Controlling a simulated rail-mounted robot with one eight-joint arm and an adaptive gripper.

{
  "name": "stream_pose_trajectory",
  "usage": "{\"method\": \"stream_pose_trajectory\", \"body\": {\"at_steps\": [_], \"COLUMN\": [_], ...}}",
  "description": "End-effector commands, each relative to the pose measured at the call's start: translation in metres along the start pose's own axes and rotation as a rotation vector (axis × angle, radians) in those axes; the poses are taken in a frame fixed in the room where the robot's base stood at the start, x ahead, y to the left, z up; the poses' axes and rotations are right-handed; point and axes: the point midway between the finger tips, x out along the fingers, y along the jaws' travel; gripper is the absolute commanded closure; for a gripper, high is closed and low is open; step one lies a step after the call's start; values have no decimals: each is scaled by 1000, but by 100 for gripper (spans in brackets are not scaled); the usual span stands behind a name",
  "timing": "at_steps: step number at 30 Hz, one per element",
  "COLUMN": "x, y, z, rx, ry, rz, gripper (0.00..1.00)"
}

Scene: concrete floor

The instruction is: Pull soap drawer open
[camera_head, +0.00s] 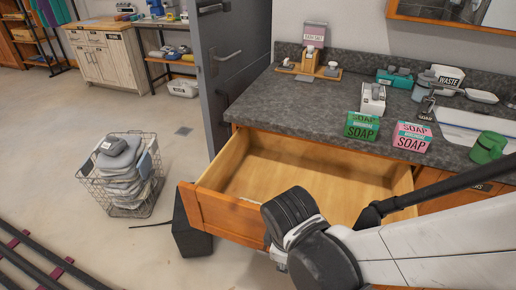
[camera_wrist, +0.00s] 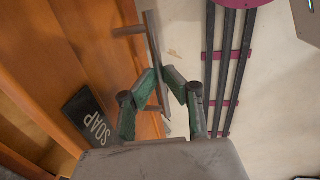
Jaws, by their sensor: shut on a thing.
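The soap drawer (camera_head: 290,170) is pulled well out from under the dark countertop, and its wooden inside looks empty. In the wrist view its orange front (camera_wrist: 90,60) carries a black label reading SOAP (camera_wrist: 95,128). A metal bar handle (camera_wrist: 153,40) stands off this front. My gripper (camera_wrist: 162,82) has its two green fingers on either side of the bar and is shut on it. In the head view my arm hides the handle and the fingers.
The grey countertop (camera_head: 285,100) holds green and pink soap boxes (camera_head: 362,126), a green cup (camera_head: 488,148) and a sink. A wire basket of folded cloths (camera_head: 122,175) stands on the floor at left. A dark bin (camera_head: 188,235) is close to the drawer's left front corner.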

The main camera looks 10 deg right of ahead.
Motion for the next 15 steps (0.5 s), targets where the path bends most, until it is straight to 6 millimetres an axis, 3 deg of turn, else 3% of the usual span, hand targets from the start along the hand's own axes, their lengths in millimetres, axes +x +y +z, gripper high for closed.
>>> {"method": "stream_pose_trajectory", "body": {"at_steps": [15], "x": [-1], "y": [-5], "z": [3], "rx": [14], "ry": [-3], "rz": [0], "gripper": [100]}}
